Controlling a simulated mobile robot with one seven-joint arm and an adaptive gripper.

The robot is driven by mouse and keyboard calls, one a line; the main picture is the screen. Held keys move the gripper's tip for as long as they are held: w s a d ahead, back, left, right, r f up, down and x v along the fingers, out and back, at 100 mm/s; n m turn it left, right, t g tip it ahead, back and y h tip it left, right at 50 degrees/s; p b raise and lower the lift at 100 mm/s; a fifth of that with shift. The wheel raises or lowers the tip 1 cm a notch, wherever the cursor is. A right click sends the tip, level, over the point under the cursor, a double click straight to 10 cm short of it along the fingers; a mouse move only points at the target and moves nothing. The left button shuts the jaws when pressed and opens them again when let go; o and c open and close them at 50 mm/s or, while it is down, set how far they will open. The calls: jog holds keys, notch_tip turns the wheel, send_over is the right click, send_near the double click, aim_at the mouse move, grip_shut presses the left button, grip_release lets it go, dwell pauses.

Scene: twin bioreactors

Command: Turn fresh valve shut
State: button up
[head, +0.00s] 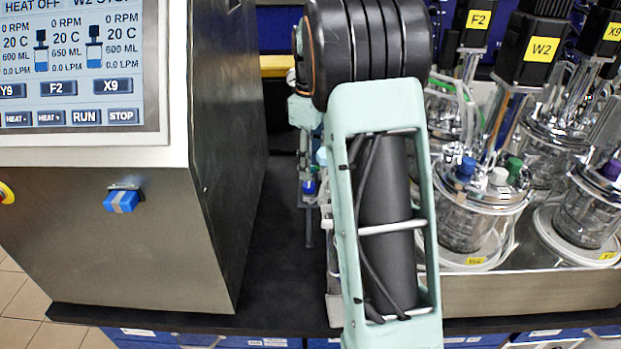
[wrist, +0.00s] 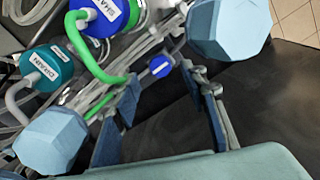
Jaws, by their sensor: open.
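A small blue knob (wrist: 160,67) with a white label shows in the wrist view, in the gap between my finger tips and beyond them. Its label is too small to read, so I cannot confirm that it is the fresh valve. My gripper (wrist: 164,88) is open and empty, with one finger to each side of this knob in the picture. I cannot see either finger touching it. In the head view, a small blue knob (head: 310,187) shows left of my arm, low among fittings. My arm hides most of that area, and the gripper's fingers are not clear there.
A teal knob (wrist: 47,68) marked drain and a larger blue knob (wrist: 97,14) with a green hose (wrist: 92,62) lie left in the wrist view. A control cabinet (head: 90,225) stands left. Glass vessels (head: 470,225) stand right. Dark bench top (head: 268,262) is bare between.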

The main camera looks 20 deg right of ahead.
aim_at(310, 185)
jog(key=shift+f, duration=2.75)
grip_shut()
